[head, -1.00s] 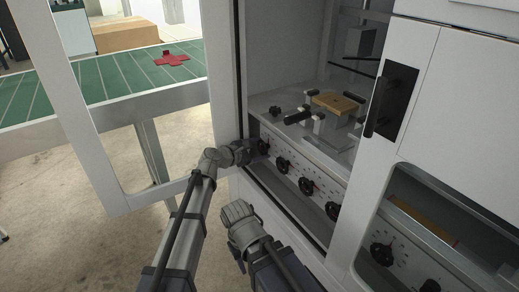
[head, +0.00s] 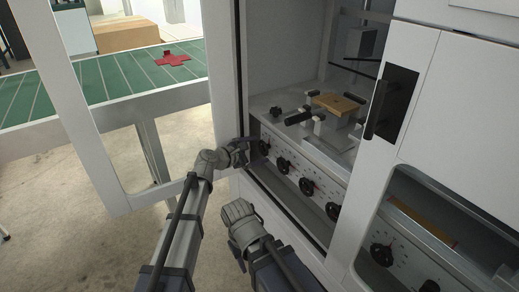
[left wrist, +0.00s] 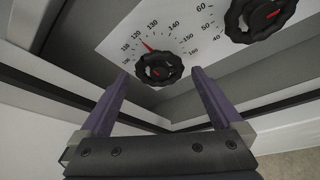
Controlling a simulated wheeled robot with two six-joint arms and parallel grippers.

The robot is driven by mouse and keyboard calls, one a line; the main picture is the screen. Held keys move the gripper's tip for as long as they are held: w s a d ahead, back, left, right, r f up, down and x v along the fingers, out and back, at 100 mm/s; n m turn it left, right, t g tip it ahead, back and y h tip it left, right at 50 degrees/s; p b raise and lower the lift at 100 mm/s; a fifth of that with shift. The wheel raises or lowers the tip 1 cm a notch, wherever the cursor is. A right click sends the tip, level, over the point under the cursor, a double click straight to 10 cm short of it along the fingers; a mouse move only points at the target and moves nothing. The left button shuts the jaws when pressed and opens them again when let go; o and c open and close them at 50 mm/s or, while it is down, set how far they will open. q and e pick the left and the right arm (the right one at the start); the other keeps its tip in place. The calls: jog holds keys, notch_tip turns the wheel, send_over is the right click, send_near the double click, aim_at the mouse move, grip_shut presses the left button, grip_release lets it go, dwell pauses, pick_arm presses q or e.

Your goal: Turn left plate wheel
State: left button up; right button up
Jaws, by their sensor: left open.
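The left plate wheel (head: 264,147) is a black knob at the left end of the row on the sloped dial panel inside the machine. My left gripper (head: 245,150) is open, just left of the wheel. In the left wrist view its purple fingers (left wrist: 160,75) lie to either side of the wheel and hold nothing. My right gripper (head: 238,213) hangs outside the cabinet, lower down; its fingertips are hard to make out.
Several more black wheels, such as the neighbouring one (head: 283,166), continue the row to the right. An open framed door (head: 100,165) stands left of my left arm. Above the panel is a metal deck with a tan block (head: 338,103). A green table (head: 120,80) stands behind the door.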

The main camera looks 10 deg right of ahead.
pick_arm(q)
jog(key=p+v, duration=0.1)
jog(key=v, duration=0.5)
jog(key=shift+a+f, duration=0.1)
jog(key=s+a+f+m+g+y, duration=0.2)
jog(key=s+a+f+m+y, duration=0.3)
jog(key=s+a, duration=0.35)
jog(key=s+a+f+m+g+y, duration=0.3)
jog(key=s+a+f+m, duration=0.2)
jog(key=s+a+m, duration=0.3)
jog(key=s+a+f+m+g+y, duration=0.2)
jog(key=s+a+f+m+y, duration=0.25)
jog(key=s+a, duration=0.45)
jog(key=s+d+m+g, duration=0.1)
jog(key=s+d+m, duration=0.35)
jog(key=d, duration=0.65)
notch_tip(320, 180, up, 29)
jog(key=p, duration=2.9)
jog(key=shift+a+f, duration=0.2)
jog(key=shift+a, duration=0.2)
